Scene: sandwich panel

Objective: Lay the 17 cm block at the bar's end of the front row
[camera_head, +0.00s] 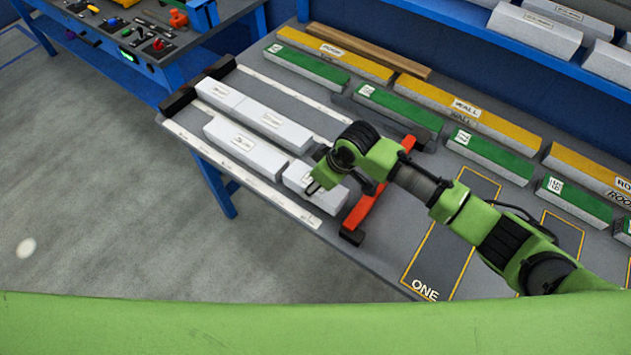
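A short white block (328,197) lies in the front row, close to the red bar (372,210), with a small gap between them. A longer white block (243,149) with a label lies further left in the same row. My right gripper (314,186) is at the left part of the short block, its fingers pointing down. Whether the fingers are closed on it is not clear, as the arm covers part of the block. The block's length cannot be read. My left gripper is not in view.
Two white blocks lie in the back row (272,127). A white marked strip (245,177) runs along the table's front edge. A black stop (190,92) closes the left end. Green-topped (400,110) and yellow-topped blocks stand behind. An outlined area marked ONE (440,262) is empty.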

